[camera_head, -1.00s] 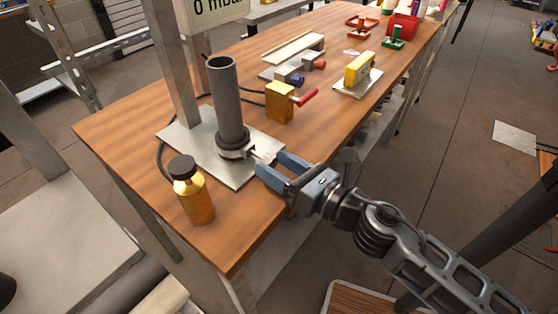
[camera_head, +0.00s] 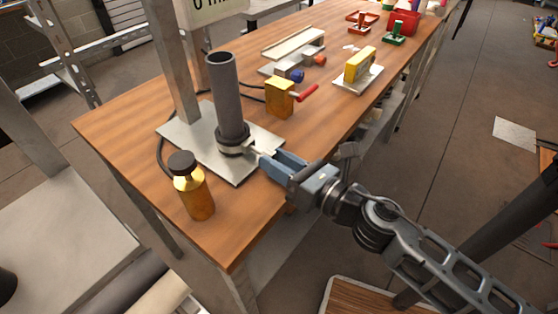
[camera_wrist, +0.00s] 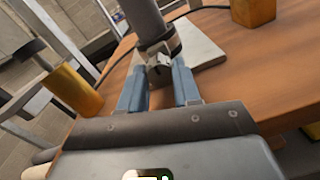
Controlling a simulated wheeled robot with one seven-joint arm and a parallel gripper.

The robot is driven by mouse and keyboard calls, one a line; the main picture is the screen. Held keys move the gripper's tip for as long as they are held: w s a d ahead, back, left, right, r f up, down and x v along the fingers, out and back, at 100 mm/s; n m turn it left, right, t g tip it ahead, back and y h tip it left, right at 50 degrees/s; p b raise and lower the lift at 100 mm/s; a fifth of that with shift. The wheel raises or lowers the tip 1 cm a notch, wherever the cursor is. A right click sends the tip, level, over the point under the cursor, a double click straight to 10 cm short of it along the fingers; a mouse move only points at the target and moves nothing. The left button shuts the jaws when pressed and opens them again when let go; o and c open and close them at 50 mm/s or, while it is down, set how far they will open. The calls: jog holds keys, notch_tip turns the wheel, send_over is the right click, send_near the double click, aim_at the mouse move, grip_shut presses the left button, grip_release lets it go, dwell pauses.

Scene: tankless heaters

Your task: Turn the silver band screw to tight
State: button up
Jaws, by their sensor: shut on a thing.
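A dark grey upright pipe (camera_head: 227,95) stands on a metal plate (camera_head: 190,137) and also shows in the wrist view (camera_wrist: 144,18). A silver band (camera_head: 236,147) circles its foot, and it also shows in the wrist view (camera_wrist: 160,47). The silver band screw (camera_wrist: 159,72) sticks out from the band toward my gripper. My gripper (camera_head: 268,160) has its blue fingers on either side of the screw and is shut on it; it also shows in the wrist view (camera_wrist: 162,76). The fingertips partly hide the screw.
A brass bottle with a dark cap (camera_head: 192,187) stands at the table's near corner. A yellow block with a red lever (camera_head: 280,97) and a yellow piece on a plate (camera_head: 359,66) lie farther back. Bare wooden tabletop (camera_head: 240,225) is clear in front of the plate.

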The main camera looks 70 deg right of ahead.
jog(key=shift+m, duration=0.3)
jog(key=m+p, duration=0.2)
jog(key=m, duration=0.3)
jog(key=m+p, duration=0.1)
jog(key=m, duration=0.4)
jog(key=shift+d+m+y+p, duration=0.1)
jog(key=shift+m+y+p, duration=0.2)
jog(key=shift+p, duration=0.1)
jog(key=m+p, duration=0.2)
jog(key=m, duration=0.3)
jog(key=shift+s, duration=0.1)
jog(key=m+p, duration=0.1)
jog(key=m, duration=0.3)
jog(key=shift+f+m+y+p, duration=0.15)
jog(key=shift+m+y+p, duration=0.15)
jog(key=shift+m+p, duration=0.1)
jog(key=o, duration=1)
jog(key=shift+o, duration=0.3)
jog(key=shift+f, duration=0.1)
